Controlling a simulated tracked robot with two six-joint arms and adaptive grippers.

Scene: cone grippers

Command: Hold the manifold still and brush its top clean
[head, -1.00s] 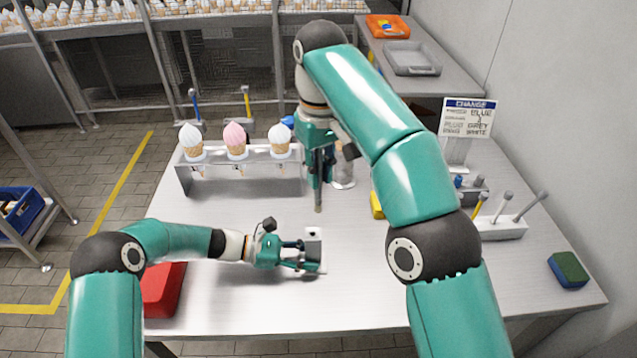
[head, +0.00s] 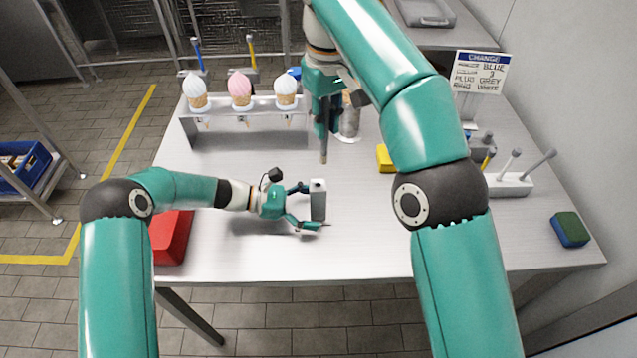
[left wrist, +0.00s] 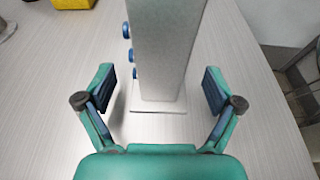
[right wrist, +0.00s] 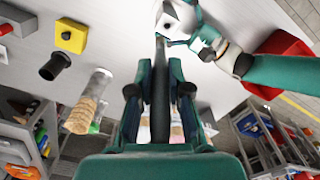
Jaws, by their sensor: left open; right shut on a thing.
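The manifold (head: 318,203) is an upright pale grey block with a dark spot on top, near the middle of the table. In the left wrist view the manifold (left wrist: 165,50) has several blue plugs on its left side. My left gripper (head: 314,207) is open, with one finger on each side of the manifold and gaps visible in the left wrist view. My right gripper (head: 325,112) is shut on a dark grey stick-like tool (right wrist: 160,85), seemingly the brush. The tool points down above the table, behind the manifold and apart from it. Its upper part is hidden by the fingers.
A rack (head: 187,135) with three ice cream cones stands at the back left. A red block (head: 172,240) lies left of my left gripper. A yellow block (head: 386,158), a tool holder (head: 508,186), a sign (head: 482,72) and a green-blue sponge (head: 570,230) are to the right. The front middle is clear.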

